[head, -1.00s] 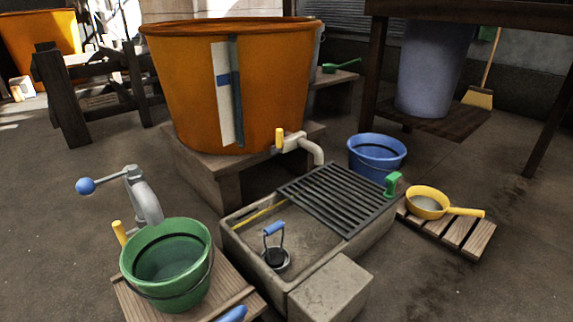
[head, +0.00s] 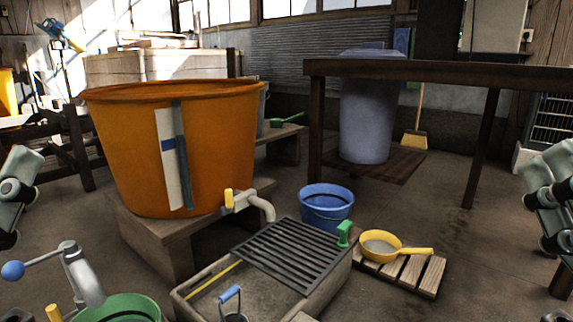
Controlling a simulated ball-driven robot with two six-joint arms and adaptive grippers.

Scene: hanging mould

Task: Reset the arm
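Parts of my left arm (head: 20,180) show at the left edge of the head view, as pale grey-green links with dark joints. Parts of my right arm (head: 553,200) show in the same way at the right edge. Both arms are cut off by the frame, and I cannot make out the fingers of either gripper. Neither arm is seen touching anything.
An orange tub (head: 230,135) stands on a wooden block, its spout over a stone trough with a dark grate (head: 292,253). A blue bucket (head: 327,208), a yellow pan (head: 381,244), a green bucket (head: 122,306) and a dark table (head: 400,70) stand around.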

